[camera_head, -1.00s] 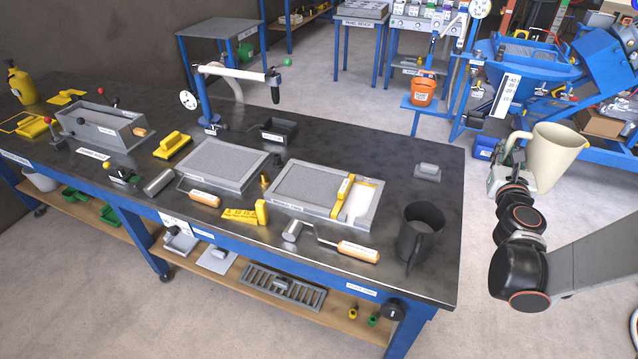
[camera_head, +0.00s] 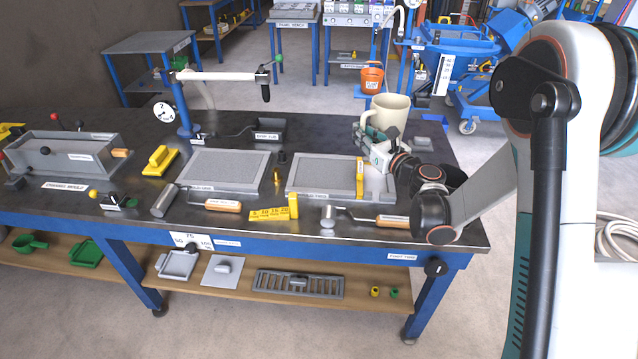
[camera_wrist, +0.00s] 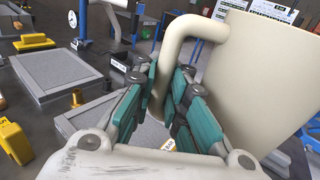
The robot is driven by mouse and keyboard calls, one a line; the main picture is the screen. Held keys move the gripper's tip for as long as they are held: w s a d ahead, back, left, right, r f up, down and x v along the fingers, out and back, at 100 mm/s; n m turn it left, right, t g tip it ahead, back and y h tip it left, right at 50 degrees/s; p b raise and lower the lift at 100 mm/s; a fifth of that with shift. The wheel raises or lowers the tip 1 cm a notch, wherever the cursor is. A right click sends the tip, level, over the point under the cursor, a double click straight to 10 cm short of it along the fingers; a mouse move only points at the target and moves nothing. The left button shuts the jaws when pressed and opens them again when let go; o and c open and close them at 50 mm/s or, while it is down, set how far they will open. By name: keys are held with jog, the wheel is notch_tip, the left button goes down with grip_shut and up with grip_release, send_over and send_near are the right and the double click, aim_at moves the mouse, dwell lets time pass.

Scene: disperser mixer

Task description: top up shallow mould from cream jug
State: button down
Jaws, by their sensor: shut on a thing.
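The cream jug (camera_head: 391,112) is held by its handle in my gripper (camera_head: 366,133), above the far right part of the bench. It looks about upright; its contents do not show. In the wrist view the teal fingers of my gripper (camera_wrist: 160,92) close around the jug's handle (camera_wrist: 172,60), and the jug's body (camera_wrist: 265,75) fills the right side. The right-hand flat mould (camera_head: 322,173) lies below and left of the jug, with a yellow bar (camera_head: 360,178) across it. A pale section shows right of the bar, partly hidden by my gripper. The small labels are hard to read.
A second flat mould (camera_head: 224,170) lies to the left. A yellow stepped gauge (camera_head: 272,213) and wooden-handled tools (camera_head: 385,221) lie along the front. A jointed white arm on a blue post (camera_head: 184,110) stands behind. My arm hides part of the bench's right end.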

jog(key=s+a+f+n+g+y+b, duration=0.4)
jog(key=s+a+f+n+g+y, duration=0.35)
jog(key=a+f+n+g, duration=0.5)
notch_tip(320, 180, up, 11)
jog(key=s+d+m+g+p, duration=0.1)
jog(key=d+m+g+p, duration=0.1)
jog(key=m+p, duration=0.6)
jog(key=shift+d+m, duration=0.15)
jog(key=shift+m, duration=1.1)
jog(key=shift+y, duration=0.25)
jog(key=shift+w+r+m, duration=0.15)
jog(key=shift+w+m, duration=0.05)
jog(key=shift+m, duration=0.3)
jog(key=shift+w+r+m+b, duration=0.25)
jog(key=shift+m+b, duration=0.15)
jog(key=shift+b, duration=0.1)
dwell(3.0)
